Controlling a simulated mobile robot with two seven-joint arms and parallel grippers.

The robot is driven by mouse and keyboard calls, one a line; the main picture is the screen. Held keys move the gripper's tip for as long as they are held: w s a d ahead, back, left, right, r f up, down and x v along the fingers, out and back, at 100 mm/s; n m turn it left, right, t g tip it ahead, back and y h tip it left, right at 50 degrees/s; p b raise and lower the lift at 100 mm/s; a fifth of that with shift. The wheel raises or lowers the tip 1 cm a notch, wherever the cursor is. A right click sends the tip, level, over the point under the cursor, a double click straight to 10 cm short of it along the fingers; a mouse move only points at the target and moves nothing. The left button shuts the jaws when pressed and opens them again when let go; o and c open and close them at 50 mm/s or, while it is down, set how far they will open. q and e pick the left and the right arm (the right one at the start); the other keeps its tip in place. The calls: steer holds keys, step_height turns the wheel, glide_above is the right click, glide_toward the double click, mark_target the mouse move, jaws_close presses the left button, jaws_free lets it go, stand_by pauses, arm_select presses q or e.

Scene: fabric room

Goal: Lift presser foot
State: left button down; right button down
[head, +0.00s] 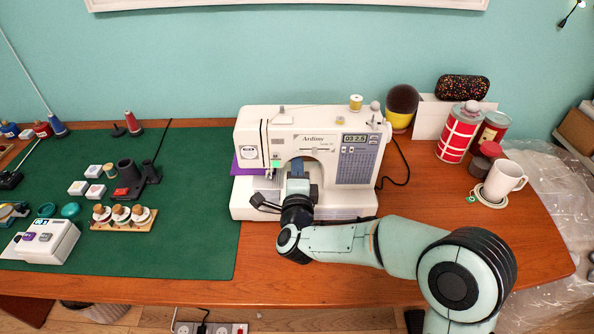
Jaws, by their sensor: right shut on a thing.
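The white sewing machine (307,140) stands at the back of the table, with purple fabric (246,163) at its left end. A green light shows near its needle area (272,172). My right arm comes in from the lower right, and my right gripper (296,172) reaches into the opening under the machine's arm, just right of the needle area. It is shut on a small part there, apparently the presser foot lever. The gripper hides the lever, and the presser foot is too small to make out. My left gripper is not in view.
A green mat (180,255) with spools, small boxes and holders covers the left of the table. Bare wood lies in front of the machine.

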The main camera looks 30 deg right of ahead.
steer(key=shift+r, duration=0.1)
stand_by(0.3)
steer(key=c, duration=1.3)
jaws_free()
steer(key=shift+r, duration=0.15)
